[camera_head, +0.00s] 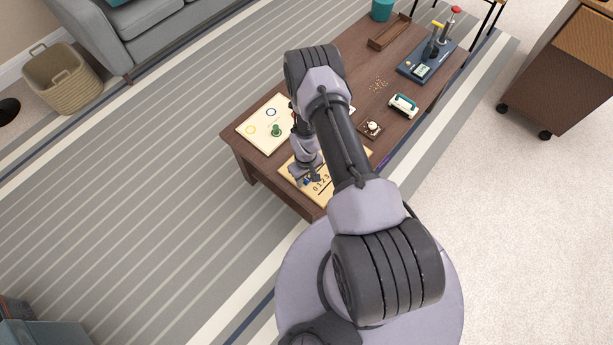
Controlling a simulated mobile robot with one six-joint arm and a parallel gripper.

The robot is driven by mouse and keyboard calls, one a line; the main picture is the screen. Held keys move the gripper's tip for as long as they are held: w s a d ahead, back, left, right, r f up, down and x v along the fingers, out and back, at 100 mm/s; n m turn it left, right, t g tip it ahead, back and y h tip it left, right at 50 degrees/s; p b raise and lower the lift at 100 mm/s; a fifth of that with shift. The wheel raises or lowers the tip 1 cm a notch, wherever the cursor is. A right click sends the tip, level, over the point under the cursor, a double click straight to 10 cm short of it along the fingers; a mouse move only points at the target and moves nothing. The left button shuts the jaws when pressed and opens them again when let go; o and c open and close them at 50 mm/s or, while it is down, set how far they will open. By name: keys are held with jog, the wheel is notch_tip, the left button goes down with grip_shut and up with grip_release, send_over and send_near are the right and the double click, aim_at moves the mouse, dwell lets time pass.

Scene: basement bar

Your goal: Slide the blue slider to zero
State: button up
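A light wooden slider board (335,197) lies on the near end of the low brown table. The digits 0, 1, 2, 3 show along its near left part, and my arm hides much of the rest. A small blue piece (308,181), likely the blue slider, shows just left of the digits, right at my gripper (305,180). My gripper points down over the board's left part. Its fingers are too small and too covered to tell whether they are open or shut, or whether they touch the blue piece.
On the table (345,60) lie a cream board (256,128) with a green peg (276,130), a small dark block with a white knob (371,128), a white and teal item (404,105), a blue lever device (425,65) and a wooden tray (390,31). A grey sofa (150,35) stands behind.

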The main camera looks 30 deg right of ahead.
jog(key=shift+d, duration=0.1)
notch_tip(320, 180, up, 17)
jog(key=p, duration=0.6)
jog(key=shift+r, duration=0.2)
notch_tip(320, 180, up, 13)
jog(key=m+t, duration=0.1)
send_over(306, 180)
jog(key=w+a, duration=0.1)
jog(key=w, duration=0.3)
jog(key=s+a+r+m+t, duration=0.1)
jog(key=a+r, duration=0.1)
jog(key=r, duration=0.6)
jog(key=s+a+r+m+t, duration=0.1)
jog(key=a+r, duration=0.1)
jog(key=r, duration=0.7)
jog(key=s+a+r+m+t+y, duration=0.1)
jog(key=s+a+r, duration=0.3)
jog(key=s+r, duration=0.4)
jog(key=s+a+r+m+t+y+b, duration=0.1)
jog(key=s+a+r, duration=0.4)
jog(key=s+r, duration=0.3)
jog(key=shift+s+m+t, duration=0.4)
jog(key=shift+s, duration=0.85)
